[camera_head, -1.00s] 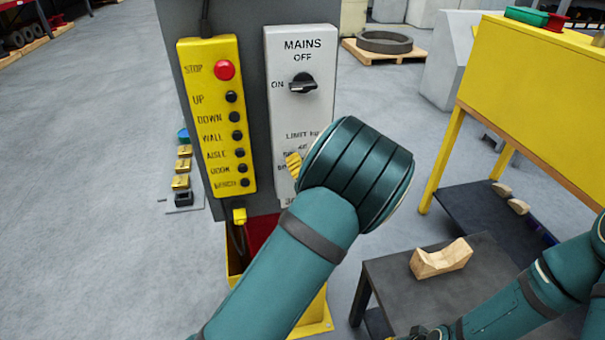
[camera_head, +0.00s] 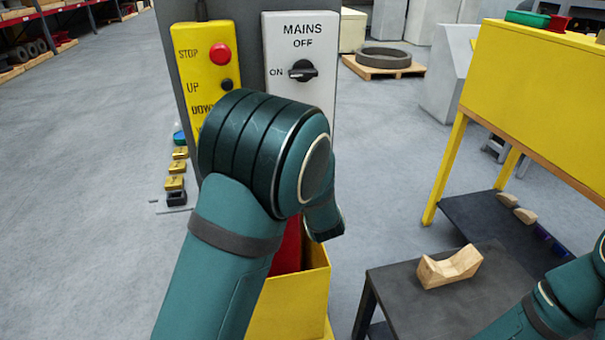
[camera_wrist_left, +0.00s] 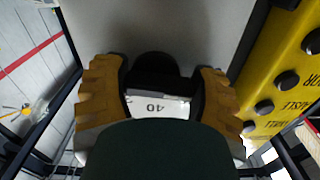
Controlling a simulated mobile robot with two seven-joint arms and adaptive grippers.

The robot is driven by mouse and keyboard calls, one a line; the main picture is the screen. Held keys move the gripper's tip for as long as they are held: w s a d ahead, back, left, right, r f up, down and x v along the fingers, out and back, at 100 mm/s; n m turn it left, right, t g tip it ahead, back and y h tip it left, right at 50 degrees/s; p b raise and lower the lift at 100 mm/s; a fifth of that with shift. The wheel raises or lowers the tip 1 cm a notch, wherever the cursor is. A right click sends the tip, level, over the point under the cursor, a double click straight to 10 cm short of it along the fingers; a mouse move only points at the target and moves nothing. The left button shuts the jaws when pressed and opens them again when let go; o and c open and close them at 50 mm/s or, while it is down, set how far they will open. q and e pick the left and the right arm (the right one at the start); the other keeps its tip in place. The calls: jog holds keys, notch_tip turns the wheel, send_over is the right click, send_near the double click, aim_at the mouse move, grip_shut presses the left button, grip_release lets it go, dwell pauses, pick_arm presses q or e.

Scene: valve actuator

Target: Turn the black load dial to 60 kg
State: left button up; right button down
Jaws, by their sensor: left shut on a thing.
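The black load dial (camera_wrist_left: 155,68) shows in the left wrist view between the yellow finger pads of my left gripper (camera_wrist_left: 160,90). The gripper is shut on it. A white label (camera_wrist_left: 158,106) reading 40, upside down in this view, shows just below the dial. In the head view my left arm hides the dial, the gripper and the lower part of the grey panel (camera_head: 327,100). My right gripper is out of view; only part of its arm shows at the lower right.
The mains switch (camera_head: 303,71) is on the upper panel. The yellow button pendant (camera_head: 187,75) hangs at its left, partly behind my arm. A yellow bin (camera_head: 290,310) stands below. A dark table (camera_head: 400,300) holds a wooden cradle (camera_head: 450,268).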

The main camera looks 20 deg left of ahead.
pick_arm(q)
jog(key=shift+f+n+b, duration=0.1)
jog(key=shift+n+b, duration=0.4)
jog(key=shift+n, duration=0.2)
jog(key=o, duration=1.2)
jog(key=v, duration=1.2)
jog(key=shift+d, duration=0.1)
